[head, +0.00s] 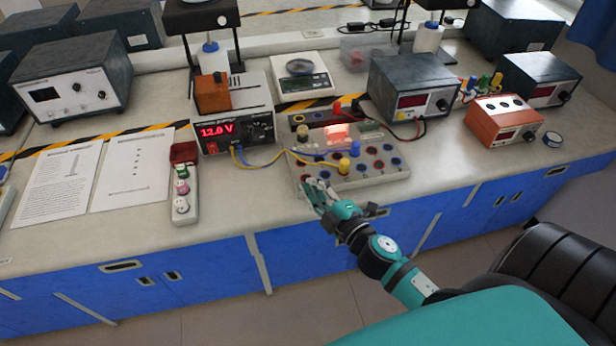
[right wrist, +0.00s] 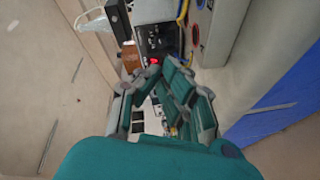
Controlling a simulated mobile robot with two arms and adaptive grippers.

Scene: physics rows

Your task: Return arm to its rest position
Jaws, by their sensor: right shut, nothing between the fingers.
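My right gripper (head: 318,192) is at the front edge of the bench, just in front of the circuit board panel (head: 374,178). Its teal and grey fingers are shut with nothing between them. The right arm comes in from the lower right of the head view. In the right wrist view the same gripper (right wrist: 165,85) fills the middle, with the bench and instruments beyond it. My left gripper does not show in either view.
A power supply (head: 228,133) reading 12.0 V stands behind the panel, with yellow and blue wires running to it. A socket strip (head: 184,195) and paper sheets (head: 130,170) lie to the left. Blue cabinets (head: 200,275) front the bench. The floor (head: 230,320) in front is clear.

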